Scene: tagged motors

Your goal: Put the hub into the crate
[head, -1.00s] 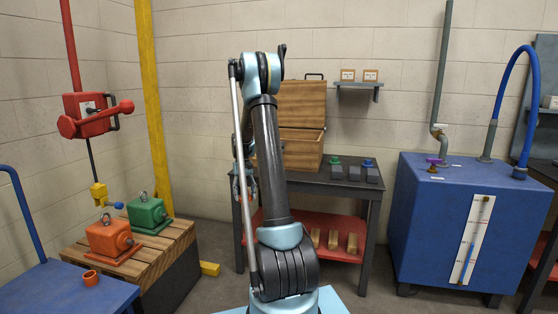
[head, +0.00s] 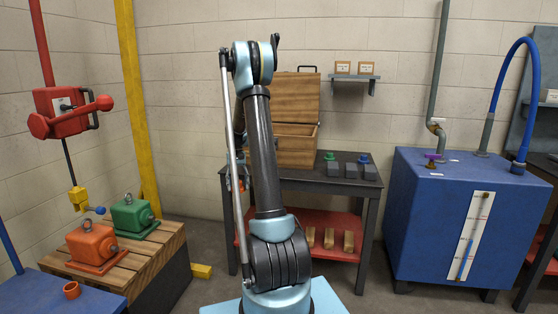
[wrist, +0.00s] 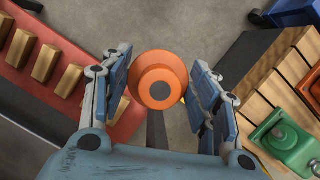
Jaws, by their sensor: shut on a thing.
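The orange round hub (wrist: 157,80), with a dark round centre, sits between the fingers of my gripper (wrist: 160,68) in the wrist view. My gripper is shut on it and holds it above the floor. In the head view my gripper (head: 238,178) is largely hidden behind my own arm, just left of the crate, and the hub is barely visible there. The wooden crate (head: 296,151) stands on the dark table with its lid raised at the back. Its inside is mostly hidden from this angle.
The dark table (head: 325,182) also bears grey blocks with green and blue parts. Its red lower shelf (head: 335,246) holds wooden blocks. Orange (head: 91,246) and green (head: 134,217) motors stand on a slatted bench at left. An orange ring (head: 71,290) sits on a blue surface. A blue tank (head: 425,220) stands at right.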

